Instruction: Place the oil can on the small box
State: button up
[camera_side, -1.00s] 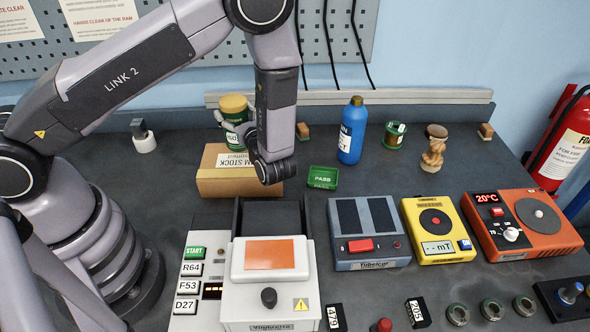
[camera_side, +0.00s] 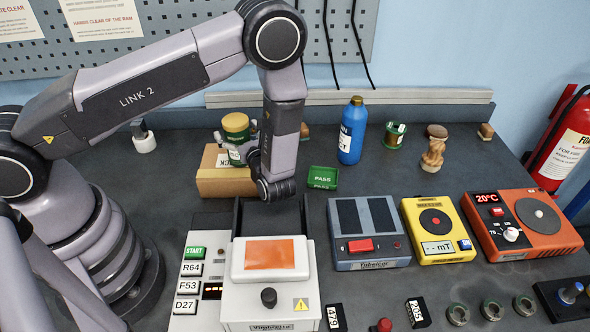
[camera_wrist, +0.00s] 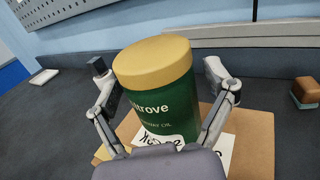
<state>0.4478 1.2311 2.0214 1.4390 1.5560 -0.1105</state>
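The oil can (camera_side: 236,124), green with a yellow lid, is upright at the brown cardboard box (camera_side: 210,184). In the wrist view the oil can (camera_wrist: 160,95) appears to stand on the box top, though its base is partly hidden behind my gripper body. The box (camera_wrist: 128,128) has a white label, partly covered. My gripper (camera_wrist: 157,75) reaches around the can with one finger on each side. Small gaps show between fingers and can, so it looks open. In the side view my forearm hides much of my gripper (camera_side: 236,133).
A white and grey machine (camera_side: 270,290) is in front. A small wooden block (camera_wrist: 305,92) lies to the right in the wrist view. The bench behind the bottle is free.

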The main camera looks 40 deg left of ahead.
jog(key=shift+r, duration=0.2)
jog(key=v, duration=0.6)
jog(key=shift+d, duration=0.2)
jog(key=shift+s+d, duration=0.1)
jog(key=shift+d, duration=0.25)
jog(key=shift+s+r+n, duration=0.1)
jog(key=shift+r+n, duration=0.2)
jog(key=shift+r, duration=0.05)
jog(key=s+a+r+n+g+h, duration=0.35)
jog(key=r+n, duration=0.25)
jog(key=r, duration=0.2)
jog(key=s+a+r+n+g+h, duration=0.2)
jog(key=s+r+n+g+h, duration=0.3)
jog(key=r, duration=0.4)
jog(key=s+d+r+n+t+h, duration=0.2)
jog(key=s+r+n+t+h, duration=0.6)
jog(key=s+r+n, duration=0.2)
jog(key=shift+s+r+h, duration=0.2)
jog(key=shift+s+h, duration=0.15)
jog(key=shift+s, duration=0.3)
